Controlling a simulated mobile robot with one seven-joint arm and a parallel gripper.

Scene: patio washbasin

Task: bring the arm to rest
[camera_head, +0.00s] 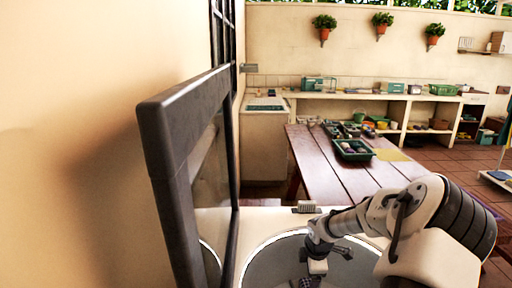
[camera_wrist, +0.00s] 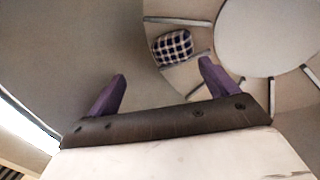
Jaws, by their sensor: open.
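My gripper (camera_head: 316,266) hangs low over the round grey basin (camera_head: 262,262) at the bottom of the head view. My arm reaches to it from the right. In the wrist view its two purple fingers (camera_wrist: 162,72) are spread wide, with nothing between them. A dark-and-white checked item (camera_wrist: 172,47) lies in the basin beyond the fingertips, apart from them. A checked patch also shows below my gripper in the head view (camera_head: 307,283), partly cut off by the frame edge.
A large dark-framed panel (camera_head: 165,105) stands close at the left, beside the basin. A pale disc (camera_wrist: 270,38) with spoke-like bars lies near the checked item. Beyond the basin is a wooden table (camera_head: 322,160) with a green tray (camera_head: 352,158). Shelves line the back wall.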

